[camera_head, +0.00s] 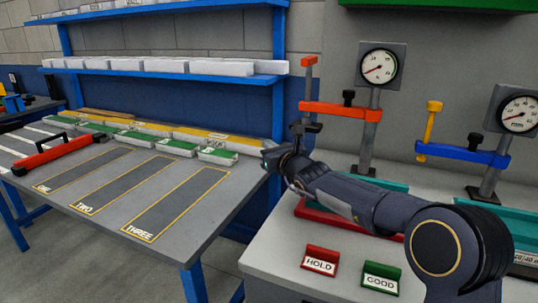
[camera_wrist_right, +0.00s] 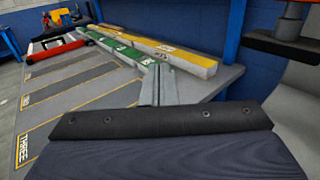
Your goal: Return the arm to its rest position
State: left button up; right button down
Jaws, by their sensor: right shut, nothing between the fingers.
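My right arm comes in from the lower right in the head view. My right gripper (camera_head: 272,156) is near the right end of the grey table (camera_head: 195,225), beside the row of yellow and green labelled bars (camera_head: 180,147). It is shut and empty; its closed fingers also show in the right wrist view (camera_wrist_right: 158,85), where the bars (camera_wrist_right: 150,50) lie beyond them. My left gripper does not show in either view.
The white bench (camera_head: 275,262) at right holds HOLD (camera_head: 320,262) and GOOD (camera_head: 381,278) signs. Dial gauges (camera_head: 379,67) with orange and blue clamps (camera_head: 462,153) stand behind my arm. Strips ONE, TWO and THREE (camera_head: 178,203) look bare.

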jog(key=shift+s, duration=0.2)
jog(key=s+d+r+n+g+y, duration=0.2)
jog(key=s+d+n, duration=0.1)
jog(key=s+n, duration=0.6)
jog(key=s+d+r+n+g+y, duration=0.1)
jog(key=s+d+r+n+y, duration=0.15)
jog(key=s+n, duration=0.7)
jog(key=s+f+n+g, duration=0.1)
jog(key=s+f+n, duration=0.1)
jog(key=s, duration=0.3)
jog(key=s+d+f+n+g+h, duration=0.1)
jog(key=s+f+n+g, duration=0.1)
jog(key=s+f, duration=0.2)
jog(key=s+f+n+g, duration=0.2)
jog(key=s+f, duration=0.1)
jog(key=s, duration=0.5)
jog(key=shift+d+f+h, duration=0.3)
jog(key=shift+f+h, duration=0.05)
jog(key=s+d+f+n+g+h+p, duration=0.1)
jog(key=s+d+f+n+g+h, duration=0.35)
jog(key=s+f, duration=0.9)
notch_tip(320, 180, up, 18)
jog(key=d+n+t+h+p, duration=0.1)
jog(key=p, duration=1.6)
jog(key=shift+d+r+p, duration=0.2)
jog(key=shift+d+p, duration=0.1)
jog(key=shift+d, duration=0.05)
